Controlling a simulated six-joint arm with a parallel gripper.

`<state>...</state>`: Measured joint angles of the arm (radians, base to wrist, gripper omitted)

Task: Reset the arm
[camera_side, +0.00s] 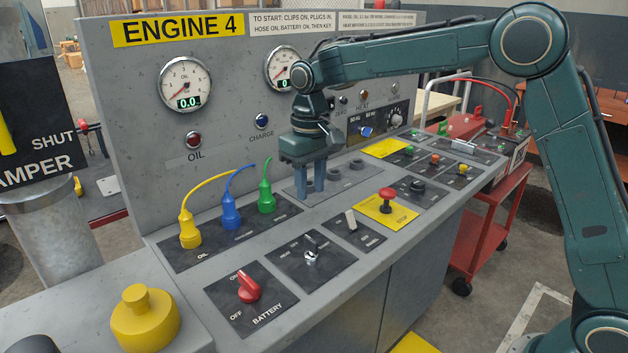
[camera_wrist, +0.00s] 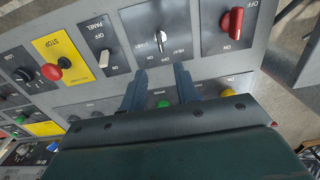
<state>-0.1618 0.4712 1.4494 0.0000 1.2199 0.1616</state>
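My gripper (camera_side: 310,188) points down over the console's sloped desk, above the dark panel with round sockets behind the switches. In the wrist view my gripper (camera_wrist: 160,80) has its two blue fingers apart with nothing held between them. My green arm reaches in from the right. Whether the fingertips touch the panel cannot be told.
Yellow, blue and green plugs (camera_side: 230,213) with cables stand left of my gripper. A red battery switch (camera_side: 249,287), a key switch (camera_side: 310,255), a white toggle (camera_side: 351,219) and a red stop button (camera_side: 387,198) are in front. The gauge panel (camera_side: 230,130) rises behind.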

